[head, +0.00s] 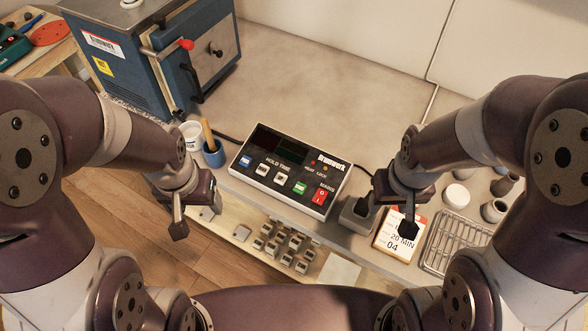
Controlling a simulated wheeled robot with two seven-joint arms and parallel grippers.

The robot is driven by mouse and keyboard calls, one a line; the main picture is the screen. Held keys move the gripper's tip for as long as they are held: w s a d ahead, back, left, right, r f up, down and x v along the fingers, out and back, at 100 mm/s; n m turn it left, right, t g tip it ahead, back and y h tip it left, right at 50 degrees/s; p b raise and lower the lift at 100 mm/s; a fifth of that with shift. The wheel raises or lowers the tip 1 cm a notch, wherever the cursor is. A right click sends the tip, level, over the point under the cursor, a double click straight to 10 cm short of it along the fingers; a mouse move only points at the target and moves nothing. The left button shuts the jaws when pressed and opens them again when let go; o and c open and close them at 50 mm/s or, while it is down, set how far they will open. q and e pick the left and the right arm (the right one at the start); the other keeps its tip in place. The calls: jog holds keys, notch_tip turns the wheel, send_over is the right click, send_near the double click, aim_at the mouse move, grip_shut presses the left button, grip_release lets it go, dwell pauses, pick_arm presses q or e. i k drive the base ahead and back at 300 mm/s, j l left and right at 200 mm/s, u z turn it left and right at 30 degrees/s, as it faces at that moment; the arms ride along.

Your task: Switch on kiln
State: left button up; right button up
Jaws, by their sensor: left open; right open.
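The blue kiln (150,55) stands at the upper left, with a metal front door and a red-knobbed lever (185,44). My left gripper (193,214) is open and empty, left of the control box over the counter's front edge. My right gripper (392,215) is open and empty, right of the box, near a small grey block (357,215).
A card reading 20 MIN (398,240) lies under my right gripper. A wire rack (455,243) and small pots (494,210) stand at the right. A blue cup with a brush (213,153) stands left of the control box. The counter behind the box is clear.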

aim_at(320, 197)
jog(key=k+l+u, duration=0.15)
jog(key=u, duration=0.25)
jog(key=k+l+u, duration=0.15)
jog(key=u, duration=0.3)
jog(key=k+l+u, duration=0.1)
jog(key=u, duration=0.3)
jog(key=k, duration=0.05)
